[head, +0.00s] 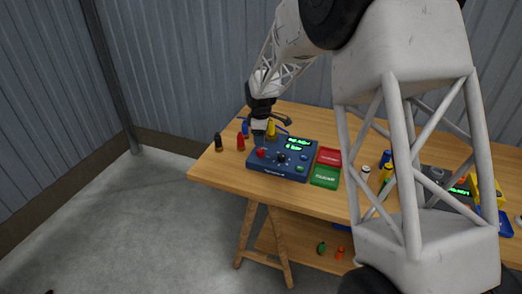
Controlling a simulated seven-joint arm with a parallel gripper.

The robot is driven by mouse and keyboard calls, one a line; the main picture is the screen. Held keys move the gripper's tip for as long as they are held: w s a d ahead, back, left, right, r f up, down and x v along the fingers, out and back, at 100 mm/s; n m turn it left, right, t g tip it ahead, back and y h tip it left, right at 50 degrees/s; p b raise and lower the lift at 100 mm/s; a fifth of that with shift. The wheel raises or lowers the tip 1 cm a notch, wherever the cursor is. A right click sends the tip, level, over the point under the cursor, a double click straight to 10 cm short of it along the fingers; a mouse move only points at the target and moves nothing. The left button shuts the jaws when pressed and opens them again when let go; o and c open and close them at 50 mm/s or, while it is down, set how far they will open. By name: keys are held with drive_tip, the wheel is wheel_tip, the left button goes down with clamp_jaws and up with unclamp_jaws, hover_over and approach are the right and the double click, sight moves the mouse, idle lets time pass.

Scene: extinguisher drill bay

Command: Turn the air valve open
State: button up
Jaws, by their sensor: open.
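A blue control box (284,171) with lit green displays sits on the wooden table (228,174). On its top I see a red knob (262,153) at the left, a dark round knob (281,157) near the middle and a small green button (300,169) at the lower right. No label tells me which of these is the air valve; the print is too small to read. My gripper (259,138) is open, pointing down over the left part of the box, close above the red knob. Whether it touches the knob cannot be told. Its fingers are small and partly blurred.
Small black (218,141), red (240,142), blue (245,129) and yellow (271,129) extinguisher-like figures stand close around the gripper. A red tray (329,157) and a green tray (324,176) lie right of the box. My arm hides much of the table's right half.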

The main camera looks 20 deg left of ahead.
sight(261, 150)
drive_tip(key=shift+w+f, duration=0.15)
drive_tip(key=shift+f, duration=3.4)
drive_tip(key=shift+c, duration=0.2)
drive_tip(key=c, duration=0.9)
